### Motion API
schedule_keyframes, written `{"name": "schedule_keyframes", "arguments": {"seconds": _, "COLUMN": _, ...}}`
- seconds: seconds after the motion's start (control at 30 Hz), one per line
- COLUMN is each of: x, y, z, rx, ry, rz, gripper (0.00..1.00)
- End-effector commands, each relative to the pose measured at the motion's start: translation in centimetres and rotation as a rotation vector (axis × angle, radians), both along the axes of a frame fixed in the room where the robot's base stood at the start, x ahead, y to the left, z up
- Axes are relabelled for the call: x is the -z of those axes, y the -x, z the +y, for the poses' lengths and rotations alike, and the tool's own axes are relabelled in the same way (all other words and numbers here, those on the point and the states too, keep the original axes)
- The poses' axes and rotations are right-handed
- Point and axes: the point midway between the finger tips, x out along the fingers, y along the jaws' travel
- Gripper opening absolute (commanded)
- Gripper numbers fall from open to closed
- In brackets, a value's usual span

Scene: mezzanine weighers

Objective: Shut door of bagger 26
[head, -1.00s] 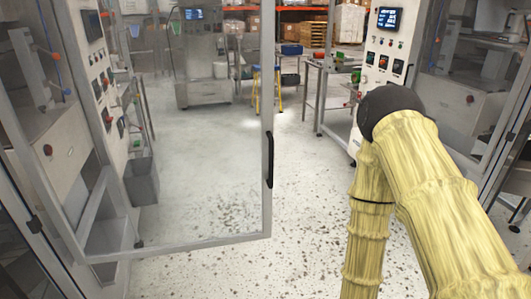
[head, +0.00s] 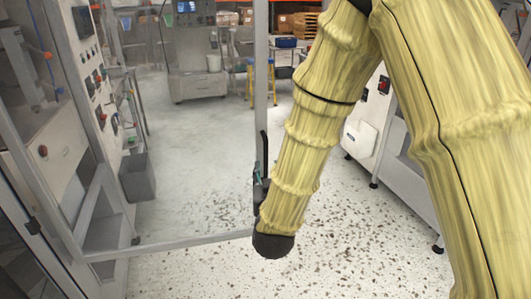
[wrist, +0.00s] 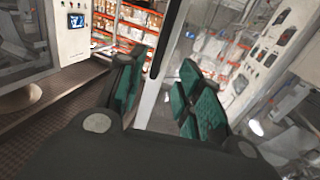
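The bagger door (head: 170,243) is a clear panel in a grey metal frame, standing open from the machine at the left. Its black upright handle (head: 264,152) is on the free edge. My gripper (head: 259,188) is at the lower part of this handle in the head view, partly hidden by my wrist. In the wrist view my gripper (wrist: 162,95) is open, with green pads apart. The door's pale edge post (wrist: 150,95) and the black handle (wrist: 167,38) run between the fingers. I cannot tell whether the pads touch them. No number is readable.
The machine's control panel (head: 95,65) and a grey bin (head: 138,178) stand at the left behind the door. Another machine (head: 365,125) stands at the right, partly behind my arm. A yellow stepladder (head: 262,82) is farther back. The speckled floor ahead is clear.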

Motion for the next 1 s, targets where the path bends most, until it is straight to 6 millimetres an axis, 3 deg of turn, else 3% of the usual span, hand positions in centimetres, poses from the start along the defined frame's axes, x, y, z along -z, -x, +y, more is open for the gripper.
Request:
{"name": "schedule_keyframes", "arguments": {"seconds": 0.6, "x": -0.2, "y": -8.8, "z": 0.3, "rx": 0.001, "ry": -0.001, "rz": 0.002, "gripper": 0.35}}
{"name": "schedule_keyframes", "arguments": {"seconds": 1.0, "x": 0.1, "y": -10.4, "z": 0.5, "rx": -0.001, "ry": 0.0, "rz": 0.002, "gripper": 0.35}}
